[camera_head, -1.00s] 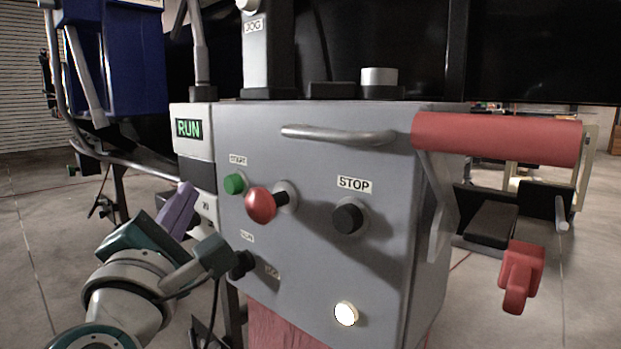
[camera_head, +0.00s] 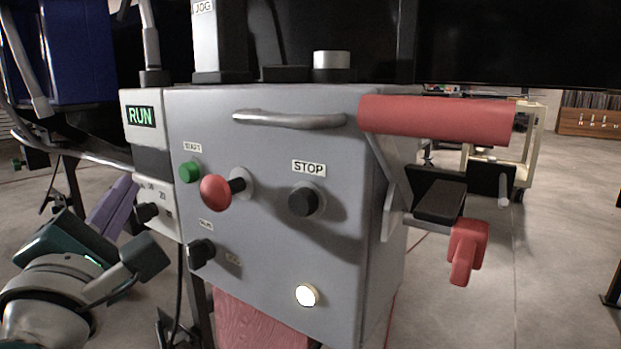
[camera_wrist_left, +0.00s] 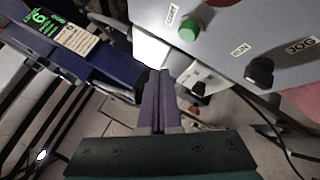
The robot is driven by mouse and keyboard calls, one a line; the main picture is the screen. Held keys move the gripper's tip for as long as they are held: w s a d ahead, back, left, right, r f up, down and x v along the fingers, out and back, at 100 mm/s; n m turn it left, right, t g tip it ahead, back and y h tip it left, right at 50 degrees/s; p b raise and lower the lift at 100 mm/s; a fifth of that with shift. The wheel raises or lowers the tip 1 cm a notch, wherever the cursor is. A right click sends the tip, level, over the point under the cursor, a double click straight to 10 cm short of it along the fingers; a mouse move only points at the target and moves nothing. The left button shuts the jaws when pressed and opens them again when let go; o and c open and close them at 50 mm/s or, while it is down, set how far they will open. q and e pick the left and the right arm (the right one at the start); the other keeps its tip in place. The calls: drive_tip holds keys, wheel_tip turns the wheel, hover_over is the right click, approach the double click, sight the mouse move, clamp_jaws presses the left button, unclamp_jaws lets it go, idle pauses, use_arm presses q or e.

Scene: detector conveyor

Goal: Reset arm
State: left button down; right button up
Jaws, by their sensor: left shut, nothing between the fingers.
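My left arm comes in from the lower left in the head view, and its gripper (camera_head: 113,203) has purple fingers. It is left of the grey control box (camera_head: 280,225) and below the RUN display (camera_head: 141,116). In the left wrist view the gripper (camera_wrist_left: 160,75) has its fingers together with nothing between them. The fingertips overlap the area beside the small white knob panel (camera_head: 160,205); I cannot tell if they touch it. My right gripper does not show.
A red handle (camera_head: 437,120) juts out right. Open floor lies at the right.

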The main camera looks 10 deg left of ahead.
use_arm(q)
drive_tip(key=s+d+r+m+g+h+p, duration=0.3)
drive_tip(key=d+r+m+h+p, duration=0.35)
drive_tip(key=m+p, duration=0.35)
drive_tip(key=s+d+r+m+g+h+p, duration=0.3)
drive_tip(key=d+r+m+h+p, duration=0.2)
drive_tip(key=d+m+p, duration=0.35)
drive_tip(key=s+a+r+m+g+y+p, duration=0.2)
drive_tip(key=s+a+r+m+g+p, duration=0.15)
drive_tip(key=s+m+g+p, duration=0.35)
drive_tip(key=s+a+r+m+g+y+p, duration=0.2)
drive_tip(key=s+r+m+p, duration=0.25)
drive_tip(key=s+p, duration=0.6)
wheel_tip(320, 180, up, 36)
drive_tip(key=s+p, duration=0.1)
drive_tip(key=p, duration=3.4)
drive_tip(key=shift+s+m+g+p, duration=0.15)
drive_tip(key=shift+m+g+p, duration=0.15)
drive_tip(key=shift+p, duration=0.05)
